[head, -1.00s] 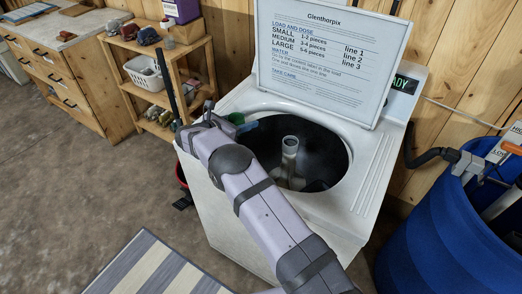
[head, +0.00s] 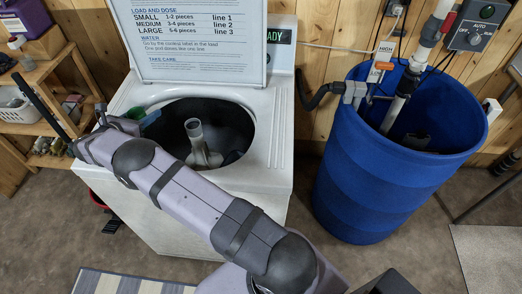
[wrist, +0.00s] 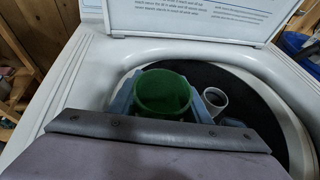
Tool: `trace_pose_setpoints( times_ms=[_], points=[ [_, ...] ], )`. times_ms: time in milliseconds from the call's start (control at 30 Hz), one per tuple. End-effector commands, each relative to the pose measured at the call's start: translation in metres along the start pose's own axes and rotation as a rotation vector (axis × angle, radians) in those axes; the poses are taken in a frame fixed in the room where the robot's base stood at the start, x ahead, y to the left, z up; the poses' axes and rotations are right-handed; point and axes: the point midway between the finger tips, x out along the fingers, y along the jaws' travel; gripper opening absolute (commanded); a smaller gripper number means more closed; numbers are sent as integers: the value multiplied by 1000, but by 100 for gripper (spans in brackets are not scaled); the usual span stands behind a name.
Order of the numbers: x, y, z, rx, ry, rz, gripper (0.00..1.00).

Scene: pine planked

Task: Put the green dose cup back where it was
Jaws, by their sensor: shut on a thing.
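The green dose cup (wrist: 163,92) is held between the pale blue fingers of my gripper (wrist: 163,104) in the wrist view. Its open mouth faces the camera and no contents can be made out. In the head view the cup (head: 151,117) is a small green patch at the left side of the washer's tub opening. My gripper (head: 140,122) is there too, partly hidden by my arm. The white washer (head: 262,150) has its lid (head: 195,72) raised, with printed load and dose text. A grey central post (head: 196,135) stands in the dark tub.
A blue barrel (head: 355,180) with pipes stands right of the washer. A wooden shelf (head: 75,60) with a white basket (head: 18,110) is at the left. A striped mat (head: 120,283) lies on the floor in front.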

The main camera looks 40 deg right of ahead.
Motion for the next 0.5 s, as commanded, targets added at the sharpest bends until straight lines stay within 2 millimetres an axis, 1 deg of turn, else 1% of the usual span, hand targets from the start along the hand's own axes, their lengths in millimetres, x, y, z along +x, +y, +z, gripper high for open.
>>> trace_pose_setpoints(
  times_ms=[33,67,167,200,267,300,367,400,467,500],
  points=[
    [5,-5,19,14,-3,-16,22],
    [8,-8,28,20,-3,-26,22],
    [19,-20,65,37,-3,-65,22],
    [22,-26,82,44,-4,-81,22],
    [28,-35,108,56,-3,-106,22],
    [32,-43,126,64,-4,-124,22],
    [38,-59,151,74,-2,-155,22],
    [42,-72,166,80,-2,-176,22],
    [47,-93,186,90,-1,-207,22],
    [50,-109,198,97,0,-228,22]
  ],
)
